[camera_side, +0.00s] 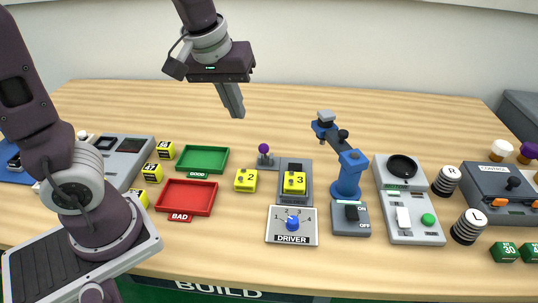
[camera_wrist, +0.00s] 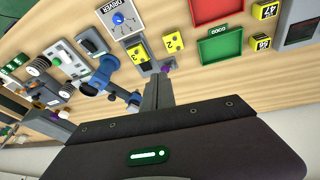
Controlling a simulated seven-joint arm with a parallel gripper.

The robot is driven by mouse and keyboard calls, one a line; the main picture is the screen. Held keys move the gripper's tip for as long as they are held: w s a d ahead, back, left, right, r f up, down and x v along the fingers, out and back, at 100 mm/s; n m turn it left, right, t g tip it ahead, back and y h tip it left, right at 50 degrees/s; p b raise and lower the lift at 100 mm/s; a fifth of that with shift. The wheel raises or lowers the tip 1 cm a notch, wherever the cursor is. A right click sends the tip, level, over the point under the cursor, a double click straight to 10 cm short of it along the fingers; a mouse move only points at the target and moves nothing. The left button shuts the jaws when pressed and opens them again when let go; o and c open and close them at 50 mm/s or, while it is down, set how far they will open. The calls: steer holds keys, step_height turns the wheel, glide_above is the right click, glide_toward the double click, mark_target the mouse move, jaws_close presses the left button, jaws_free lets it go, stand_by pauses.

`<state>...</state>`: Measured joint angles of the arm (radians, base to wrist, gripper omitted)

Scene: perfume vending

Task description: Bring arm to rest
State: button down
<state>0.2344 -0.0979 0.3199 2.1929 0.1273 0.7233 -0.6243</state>
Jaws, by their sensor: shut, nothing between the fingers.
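My gripper (camera_side: 237,115) is shut and empty. It hangs in the air above the back middle of the wooden table (camera_side: 300,110), with its fingers pointing down and slightly right. In the wrist view its closed fingers (camera_wrist: 158,82) show near the centre, beyond the dark gripper body. It touches nothing in either view.
Below lie the green GOOD tray (camera_side: 202,159), red BAD tray (camera_side: 186,197), yellow block 2 (camera_side: 246,180) and yellow block 3 (camera_side: 294,183) on its holder. The blue driver stand (camera_side: 348,175) rises right of them. The table's back strip is clear.

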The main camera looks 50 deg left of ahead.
steer(key=s+d+r+m+t, duration=0.1)
steer(key=s+d+m, duration=0.1)
steer(key=s, duration=0.5)
steer(key=s+d+r+m+t+h, duration=0.1)
steer(key=s+d+r+m, duration=0.1)
steer(key=s+m, duration=0.3)
steer(key=s, duration=0.2)
steer(key=shift+s+d, duration=0.3)
